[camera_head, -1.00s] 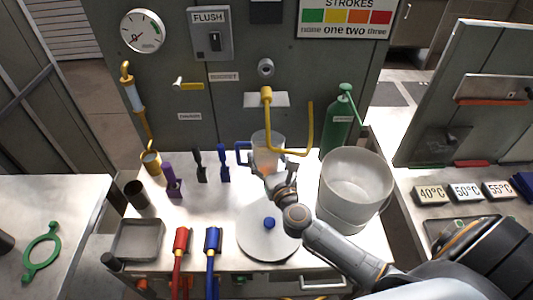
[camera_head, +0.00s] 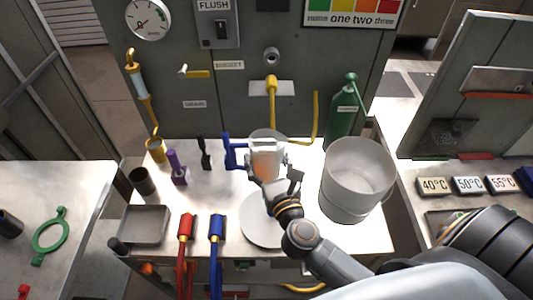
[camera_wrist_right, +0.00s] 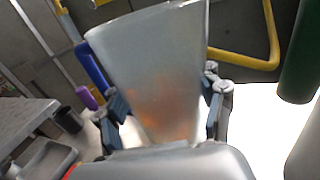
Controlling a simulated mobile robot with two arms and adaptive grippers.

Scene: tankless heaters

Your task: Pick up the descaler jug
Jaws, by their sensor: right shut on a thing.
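The descaler jug (camera_head: 264,151) is a translucent, pale jug with an orange patch low on its body. My right gripper (camera_head: 268,171) is shut on it, with fingers on both sides. The jug fills the middle of the right wrist view (camera_wrist_right: 150,62), upright with a slight tilt, between the two fingers (camera_wrist_right: 166,108). A blue handle shape shows at its left side, partly merged with a blue tool behind. Its base is hidden by the gripper, so I cannot tell its exact height above the bench. My left gripper is not in view.
A large pale bucket (camera_head: 357,178) stands just right of my arm. A green bottle (camera_head: 341,122) and yellow pipe (camera_head: 273,104) stand behind. A white disc (camera_head: 255,222) lies below the arm. Red (camera_head: 186,228) and blue (camera_head: 216,228) handles stand at the front edge.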

